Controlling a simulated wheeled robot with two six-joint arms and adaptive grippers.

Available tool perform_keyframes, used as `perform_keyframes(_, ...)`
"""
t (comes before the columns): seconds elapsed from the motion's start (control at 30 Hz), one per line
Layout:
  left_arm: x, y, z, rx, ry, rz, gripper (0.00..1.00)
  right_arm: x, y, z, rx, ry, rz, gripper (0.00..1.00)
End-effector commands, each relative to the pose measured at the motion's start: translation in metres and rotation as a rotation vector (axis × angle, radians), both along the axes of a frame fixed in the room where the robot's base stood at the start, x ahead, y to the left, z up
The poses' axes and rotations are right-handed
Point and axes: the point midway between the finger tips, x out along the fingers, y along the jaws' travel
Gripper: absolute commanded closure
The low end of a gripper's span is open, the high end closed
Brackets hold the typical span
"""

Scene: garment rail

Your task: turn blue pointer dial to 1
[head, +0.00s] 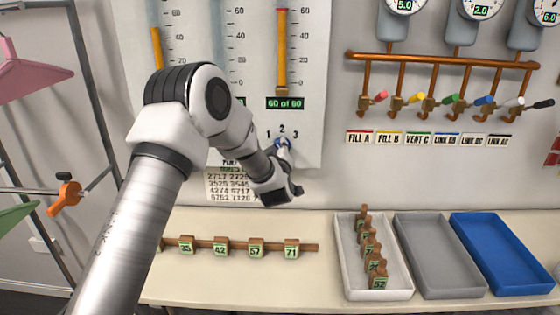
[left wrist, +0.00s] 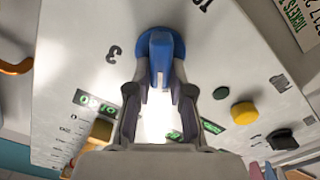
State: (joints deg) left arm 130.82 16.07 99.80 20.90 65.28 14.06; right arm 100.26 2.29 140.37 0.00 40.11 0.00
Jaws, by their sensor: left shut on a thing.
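The blue pointer dial (head: 281,141) is on the white panel under the 60 of 60 readout, with the numbers 1, 2 and 3 around it. My left gripper (head: 284,152) is at the dial, reaching up from below. In the left wrist view the blue dial (left wrist: 160,50) is between the two fingertips of my left gripper (left wrist: 160,88), which is shut on it. A 3 shows left of the dial there and another digit above right. The fingers partly hide the dial, and I cannot tell exactly where its pointer points. My right gripper is not in view.
The left wrist view shows a yellow button (left wrist: 244,112) and a black one (left wrist: 282,140) on the panel. Below the panel, a counter holds a wooden rail of number tags (head: 235,245), a white tray (head: 345,270), a grey tray (head: 430,255) and a blue tray (head: 505,250).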

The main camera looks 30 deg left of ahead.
Motion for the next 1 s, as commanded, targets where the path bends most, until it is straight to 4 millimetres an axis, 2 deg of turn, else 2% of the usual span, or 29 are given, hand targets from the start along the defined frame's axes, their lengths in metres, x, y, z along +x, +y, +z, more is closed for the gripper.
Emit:
perform_keyframes(0.03, 0.000, 0.001, -0.008, -0.032, -0.020, 0.000, 1.00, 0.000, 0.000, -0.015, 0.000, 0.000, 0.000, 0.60)
perform_keyframes(0.1, -0.001, 0.001, -0.008, -0.077, -0.047, 0.000, 1.00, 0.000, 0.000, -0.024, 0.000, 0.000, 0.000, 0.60)
perform_keyframes(0.4, -0.001, 0.002, -0.006, -0.210, -0.127, -0.001, 1.00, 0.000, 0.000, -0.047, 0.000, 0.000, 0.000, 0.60)
perform_keyframes(1.0, -0.001, 0.002, -0.003, -0.251, -0.151, -0.001, 1.00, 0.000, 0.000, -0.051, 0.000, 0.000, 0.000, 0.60)
